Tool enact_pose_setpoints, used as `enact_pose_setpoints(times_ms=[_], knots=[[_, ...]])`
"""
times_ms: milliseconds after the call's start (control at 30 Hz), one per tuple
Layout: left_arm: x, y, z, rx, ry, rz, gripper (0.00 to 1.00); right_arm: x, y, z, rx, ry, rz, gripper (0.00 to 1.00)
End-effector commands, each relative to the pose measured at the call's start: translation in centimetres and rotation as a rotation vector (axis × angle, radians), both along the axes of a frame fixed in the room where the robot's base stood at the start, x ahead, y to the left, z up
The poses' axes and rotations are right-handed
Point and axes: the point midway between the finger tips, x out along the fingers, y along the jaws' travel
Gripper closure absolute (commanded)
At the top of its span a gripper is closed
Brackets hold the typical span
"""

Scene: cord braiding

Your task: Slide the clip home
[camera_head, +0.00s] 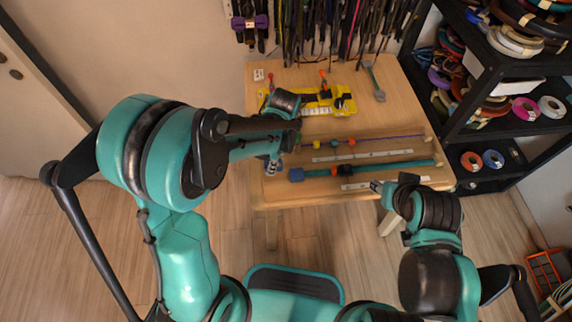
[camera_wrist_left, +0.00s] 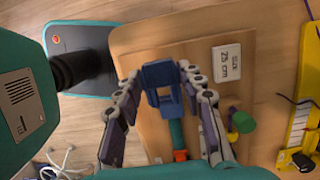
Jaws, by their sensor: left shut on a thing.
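A thick teal cord (camera_head: 385,166) lies across the front of the table, with a blue clip-like piece (camera_head: 297,174) at its left end and an orange and black band (camera_head: 338,171) partway along. In the left wrist view, the blue piece (camera_wrist_left: 160,74) is forked and sits between the fingertips of my left gripper (camera_wrist_left: 164,66). The gripper is shut on it. The teal cord (camera_wrist_left: 177,132) and an orange-red part (camera_wrist_left: 180,155) show behind it. In the head view my left gripper (camera_head: 273,166) is at the table's left front. My right gripper (camera_head: 377,187) is by the front edge; its jaw opening is unclear.
A thin purple cord (camera_head: 390,138) with coloured beads runs behind the teal cord, beside pale rulers (camera_head: 362,154). A yellow tool (camera_head: 342,104) and a grey-green tool (camera_head: 374,82) lie at the back. Cords hang on the wall; a black shelf (camera_head: 490,90) stands right.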

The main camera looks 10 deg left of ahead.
Motion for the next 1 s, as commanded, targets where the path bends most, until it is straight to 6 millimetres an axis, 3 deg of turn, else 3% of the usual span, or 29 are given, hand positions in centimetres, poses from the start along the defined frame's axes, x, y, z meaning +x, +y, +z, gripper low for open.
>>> enact_pose_setpoints(times_ms=[1000], knots=[[0.0,-0.1,-7.3,-0.001,0.0,-0.001,0.73,0.0,0.0,-5.7,0.0,0.0,0.0,0.6]])
